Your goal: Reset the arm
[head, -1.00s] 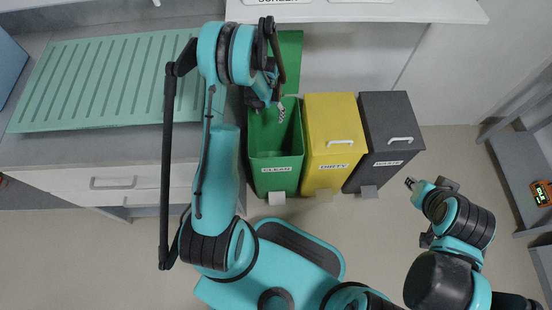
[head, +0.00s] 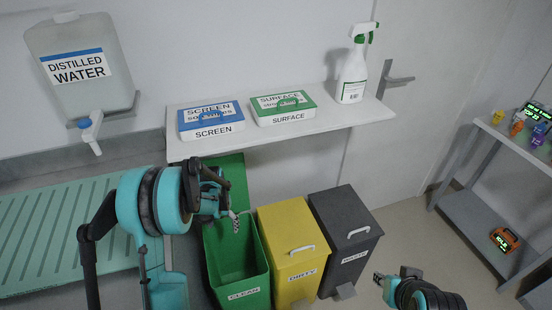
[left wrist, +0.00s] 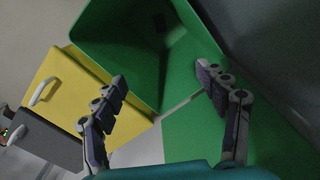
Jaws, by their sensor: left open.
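My left gripper (head: 236,222) is above the open green CLEAN bin (head: 236,280), near the bin's back rim. In the left wrist view my left gripper (left wrist: 160,84) has its two fingers spread apart with nothing between them, and the green bin (left wrist: 125,45) lies beyond them. The visible part of the bin's inside looks empty. My right gripper (head: 380,278) is low at the right, in front of the grey WASTE bin; it is too small to tell whether its fingers are apart.
A yellow DIRTY bin (head: 283,232) and the grey WASTE bin (head: 345,225) stand shut beside the green one. A wall shelf (head: 345,116) above holds a blue SCREEN box (head: 211,119), a green SURFACE box (head: 283,106) and a spray bottle (head: 354,75). A ribbed green mat (head: 50,240) lies at left.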

